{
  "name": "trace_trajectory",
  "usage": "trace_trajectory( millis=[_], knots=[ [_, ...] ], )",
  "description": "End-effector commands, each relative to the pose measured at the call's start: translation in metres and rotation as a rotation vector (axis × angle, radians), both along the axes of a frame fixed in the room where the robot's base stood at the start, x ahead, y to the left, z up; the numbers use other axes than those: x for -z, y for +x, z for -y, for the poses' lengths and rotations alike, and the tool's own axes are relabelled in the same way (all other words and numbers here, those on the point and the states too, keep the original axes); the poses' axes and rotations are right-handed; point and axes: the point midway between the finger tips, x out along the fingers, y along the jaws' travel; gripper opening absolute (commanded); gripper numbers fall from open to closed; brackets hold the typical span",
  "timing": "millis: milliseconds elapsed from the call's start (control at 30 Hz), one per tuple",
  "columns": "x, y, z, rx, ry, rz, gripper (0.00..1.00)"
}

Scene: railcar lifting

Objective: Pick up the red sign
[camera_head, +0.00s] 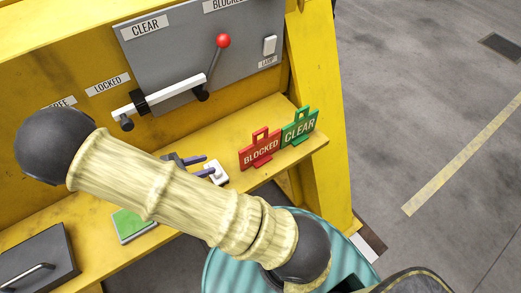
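The red sign (260,149), lettered BLOCKED, stands upright on the yellow shelf. It has a handle loop with an opening on top. A similar green sign (299,127), lettered CLEAR, stands just to its right, close against it. My gripper (207,166) is left of the red sign and apart from it, partly hidden behind my own arm. Its two purple fingers are spread and point right, towards the sign. Nothing shows clearly between them.
A grey panel (180,45) with a red-knobbed lever (222,41) and a white bar rises behind the shelf. A yellow post (318,90) bounds the right; open floor lies beyond.

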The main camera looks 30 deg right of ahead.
Motion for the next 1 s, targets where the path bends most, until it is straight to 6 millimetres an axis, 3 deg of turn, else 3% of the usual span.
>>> trace_trajectory(
  millis=[233,800,1000],
  knots=[
    [0.003,0.0,0.011,0.005,-0.001,-0.001,0.36],
    [0.04,0.003,0.101,0.006,0.001,-0.002,0.36],
    [0.047,0.004,0.114,0.004,0.003,0.001,0.36]
  ],
)
